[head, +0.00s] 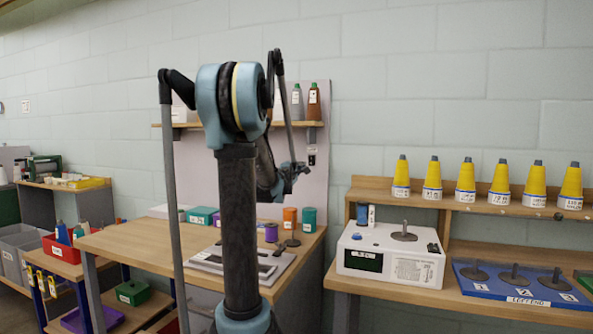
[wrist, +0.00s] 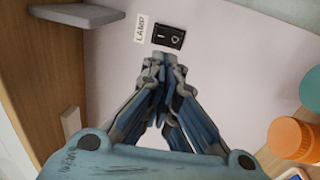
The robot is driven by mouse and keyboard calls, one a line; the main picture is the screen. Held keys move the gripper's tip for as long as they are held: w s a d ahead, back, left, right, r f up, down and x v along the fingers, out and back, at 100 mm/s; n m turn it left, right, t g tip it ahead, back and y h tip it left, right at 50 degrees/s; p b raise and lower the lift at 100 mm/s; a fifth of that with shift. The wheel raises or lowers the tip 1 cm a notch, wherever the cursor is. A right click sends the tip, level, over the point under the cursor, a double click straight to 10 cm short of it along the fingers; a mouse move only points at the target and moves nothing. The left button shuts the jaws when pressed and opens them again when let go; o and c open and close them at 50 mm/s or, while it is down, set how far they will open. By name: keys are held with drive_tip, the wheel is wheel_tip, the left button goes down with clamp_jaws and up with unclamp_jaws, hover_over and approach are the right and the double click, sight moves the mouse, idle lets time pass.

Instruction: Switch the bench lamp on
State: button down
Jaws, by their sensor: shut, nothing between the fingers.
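The lamp switch is a small black rocker switch (wrist: 168,37) on the pale back panel, with a white label reading LAMP (wrist: 140,27) beside it. It carries a line mark and a circle mark; which side is pressed in I cannot tell. In the head view the switch (head: 312,160) is on the panel below the shelf. My gripper (wrist: 165,60) is shut and empty, its fingertips close beside the switch's lower edge in the wrist view. Whether they touch it I cannot tell. In the head view my gripper (head: 299,170) is left of and slightly below the switch. I cannot make out the lamp itself.
A wooden shelf (head: 190,125) with bottles is above the switch. Orange (head: 290,218) and green (head: 309,219) containers stand on the bench below. At the right are a white box device (head: 372,262) and several yellow cones on a rack (head: 475,200).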

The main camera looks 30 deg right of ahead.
sight(309, 157)
drive_tip(key=x, duration=1)
drive_tip(key=shift+w+d, duration=0.1)
drive_tip(key=shift+w+d+r, duration=0.2)
drive_tip(key=shift+d+r, duration=0.05)
drive_tip(key=shift+a, duration=0.15)
drive_tip(key=shift+s+a, duration=0.2)
drive_tip(key=shift+a, duration=0.1)
drive_tip(key=s+a+r, duration=0.1)
drive_tip(key=s+a, duration=0.7)
drive_tip(key=a, duration=0.1)
drive_tip(key=shift+s+a+r, duration=0.25)
drive_tip(key=shift+a+r, duration=0.15)
